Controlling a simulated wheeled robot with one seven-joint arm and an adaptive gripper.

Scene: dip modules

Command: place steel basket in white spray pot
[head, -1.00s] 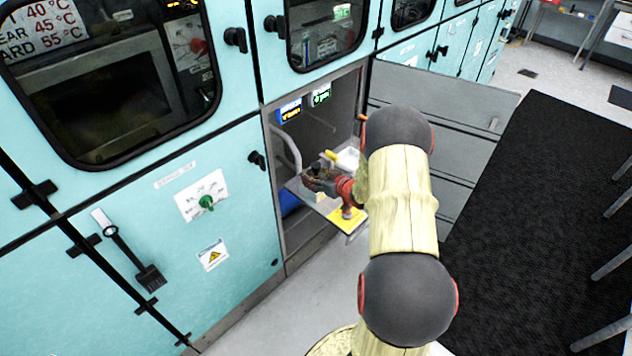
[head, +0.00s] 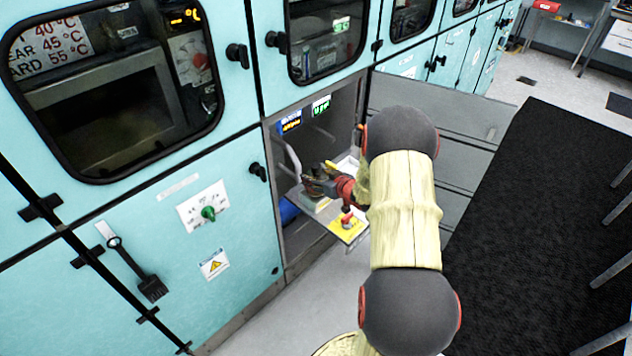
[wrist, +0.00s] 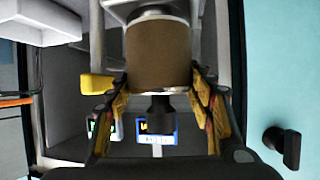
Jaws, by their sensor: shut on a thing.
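The steel basket (wrist: 158,55) appears in the wrist view as a brown cylinder with pale metal rims. It sits between the two fingers of my gripper (wrist: 160,108), which are shut on it from both sides. In the head view my gripper (head: 318,180) is inside the open cabinet bay, over the pulled-out shelf; the basket is hard to make out there. A white thing (head: 348,163), possibly the white spray pot, shows just behind my gripper, partly hidden by my arm. I cannot tell whether the basket touches it.
A yellow plate with a red button (head: 348,222) is at the shelf's front. A yellow part (wrist: 97,84) shows left of the basket. Small lit displays (head: 291,122) hang inside the bay. The open grey door (head: 455,105) stands right. A black-topped table (head: 540,210) lies farther right.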

